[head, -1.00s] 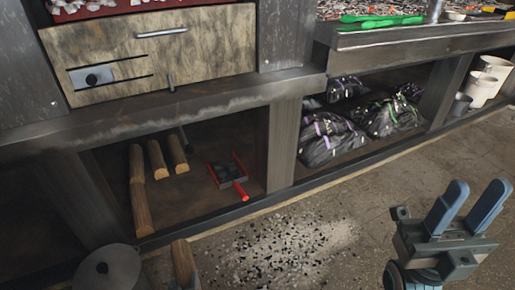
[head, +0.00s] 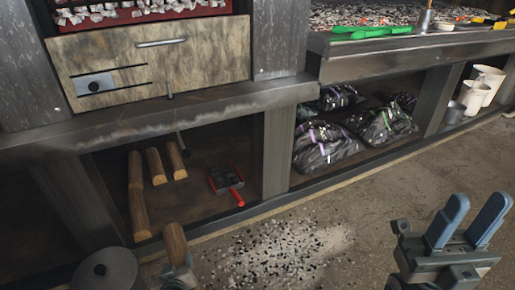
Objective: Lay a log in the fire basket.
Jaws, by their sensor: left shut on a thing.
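My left gripper (head: 177,266), at the bottom of the head view, is shut on a brown log (head: 175,243) that stands up from it, tilted slightly. The log is in front of the low shelf; most of the gripper is hidden at the frame's bottom edge. A red-edged tray of pale coals (head: 140,16), possibly the fire basket, is at the top left, cut by the frame. My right gripper (head: 467,218) is open and empty at the lower right.
A small red-handled pan (head: 228,181) lies on the low shelf (head: 200,205). Black bags (head: 325,146) fill the bay to the right, with white buckets (head: 483,88) beyond. Dark and pale chips (head: 275,250) are scattered on the floor. A drawer front (head: 150,65) is above the shelf.

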